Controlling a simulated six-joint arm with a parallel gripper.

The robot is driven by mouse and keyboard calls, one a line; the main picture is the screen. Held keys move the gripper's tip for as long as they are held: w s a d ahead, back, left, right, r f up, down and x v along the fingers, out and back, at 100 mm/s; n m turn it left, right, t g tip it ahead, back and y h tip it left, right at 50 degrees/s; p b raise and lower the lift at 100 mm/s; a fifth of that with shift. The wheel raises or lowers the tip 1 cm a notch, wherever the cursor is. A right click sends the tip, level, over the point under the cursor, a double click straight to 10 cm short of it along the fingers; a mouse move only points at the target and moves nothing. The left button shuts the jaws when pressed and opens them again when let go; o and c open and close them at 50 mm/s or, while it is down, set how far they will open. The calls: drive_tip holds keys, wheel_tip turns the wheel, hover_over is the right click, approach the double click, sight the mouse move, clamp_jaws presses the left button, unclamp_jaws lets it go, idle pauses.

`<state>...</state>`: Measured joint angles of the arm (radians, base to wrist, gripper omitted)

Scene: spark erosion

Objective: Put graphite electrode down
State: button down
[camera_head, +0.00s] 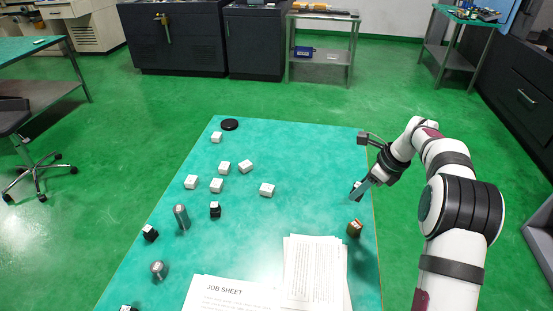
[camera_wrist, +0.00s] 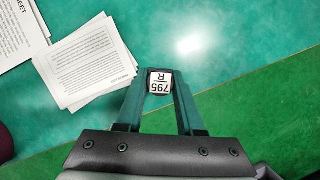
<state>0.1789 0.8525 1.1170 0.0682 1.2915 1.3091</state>
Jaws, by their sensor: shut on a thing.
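My gripper (camera_head: 359,189) is over the right side of the green table (camera_head: 300,150), near its right edge. In the wrist view its two fingers (camera_wrist: 160,90) are shut on a small block, taken as the graphite electrode (camera_wrist: 160,81), whose white top label reads "795 R". In the head view the electrode is mostly hidden by the fingers. Its height above the table is hard to tell. Similar dark blocks with white tops stand at the left, one near the middle (camera_head: 215,210) and one at the left edge (camera_head: 150,234).
A brownish block (camera_head: 355,229) stands close below my gripper. Papers (camera_head: 316,270) and a job sheet (camera_head: 232,293) lie at the front. Several white blocks (camera_head: 224,168), a black disc (camera_head: 230,124) and grey cylinders (camera_head: 181,218) are at the left. The table's back right is clear.

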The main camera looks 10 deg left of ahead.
drive_tip(key=w+f+m+t+h, duration=0.2)
drive_tip(key=w+f+m, duration=0.1)
drive_tip(key=w+m, duration=0.4)
drive_tip(key=m, duration=0.1)
hover_over(314, 195)
drive_tip(key=s, duration=0.1)
drive_tip(key=shift+h, duration=0.3)
drive_tip(key=f, duration=0.7)
drive_tip(key=shift+d, duration=0.4)
drive_tip(key=shift+f, duration=1.9)
drive_tip(key=shift+f, duration=0.1)
drive_tip(key=c, duration=0.5)
unclamp_jaws()
drive_tip(key=shift+c, duration=0.2)
